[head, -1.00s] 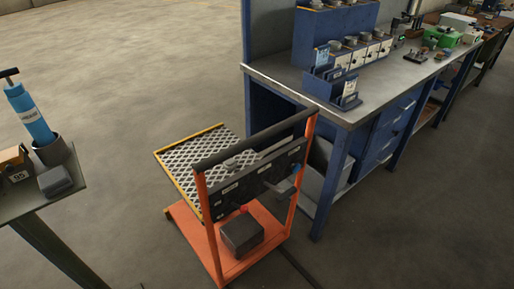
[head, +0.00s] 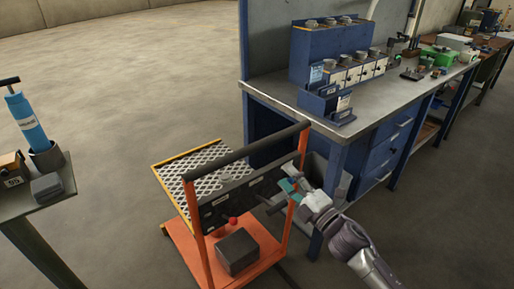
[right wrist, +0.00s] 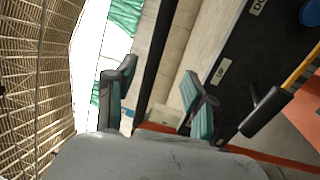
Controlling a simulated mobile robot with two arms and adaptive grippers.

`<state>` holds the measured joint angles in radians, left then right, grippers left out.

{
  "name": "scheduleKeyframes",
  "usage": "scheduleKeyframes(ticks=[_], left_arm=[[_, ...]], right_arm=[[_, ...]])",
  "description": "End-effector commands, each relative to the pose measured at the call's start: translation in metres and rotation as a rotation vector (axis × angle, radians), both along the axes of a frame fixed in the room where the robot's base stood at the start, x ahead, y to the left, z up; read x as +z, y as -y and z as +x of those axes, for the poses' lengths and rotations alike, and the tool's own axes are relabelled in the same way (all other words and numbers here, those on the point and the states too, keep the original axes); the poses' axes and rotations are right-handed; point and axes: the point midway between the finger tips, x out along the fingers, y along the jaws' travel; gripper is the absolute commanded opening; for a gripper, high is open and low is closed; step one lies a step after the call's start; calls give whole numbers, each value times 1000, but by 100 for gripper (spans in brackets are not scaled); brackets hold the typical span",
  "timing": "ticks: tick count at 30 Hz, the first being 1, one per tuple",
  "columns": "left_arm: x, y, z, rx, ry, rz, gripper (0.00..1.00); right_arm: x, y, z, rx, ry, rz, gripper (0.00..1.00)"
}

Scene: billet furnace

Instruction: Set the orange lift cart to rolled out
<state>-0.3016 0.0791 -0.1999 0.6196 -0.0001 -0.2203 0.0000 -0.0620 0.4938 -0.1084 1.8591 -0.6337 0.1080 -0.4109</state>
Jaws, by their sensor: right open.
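The orange lift cart (head: 206,258) stands upright on the floor beside the blue workbench. It has a diamond-plate deck (head: 190,170), a black push bar (head: 235,153) across its posts and a dark control panel (head: 228,207). My right gripper (head: 290,187) is open at the cart's right post; I cannot tell whether it touches. In the right wrist view its fingers (right wrist: 158,98) are apart, and the dark panel (right wrist: 240,65) with an "UP" label and a black lever (right wrist: 266,110) lies to their right. My left gripper is out of view.
The blue workbench (head: 385,105) stands close on the cart's right, with boxes and parts on top. A small table (head: 55,192) with a blue canister (head: 27,120) is at the left. The floor (head: 120,90) behind and left of the cart is clear.

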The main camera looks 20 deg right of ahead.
Motion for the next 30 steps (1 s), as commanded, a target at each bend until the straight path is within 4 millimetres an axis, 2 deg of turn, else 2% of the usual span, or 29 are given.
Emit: scheduleKeyframes(ticks=[4,8,15,21,25,30], left_arm=[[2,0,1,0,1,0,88],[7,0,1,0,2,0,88],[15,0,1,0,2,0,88],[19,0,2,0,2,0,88],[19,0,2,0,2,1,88],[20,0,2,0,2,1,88]], right_arm=[[7,-4,8,18,20,-24,54],[12,-11,27,15,19,-21,54],[22,-28,75,15,18,-17,54],[27,-41,108,15,17,-18,54],[29,-45,121,14,16,-18,54],[30,-48,128,15,15,-18,54]])
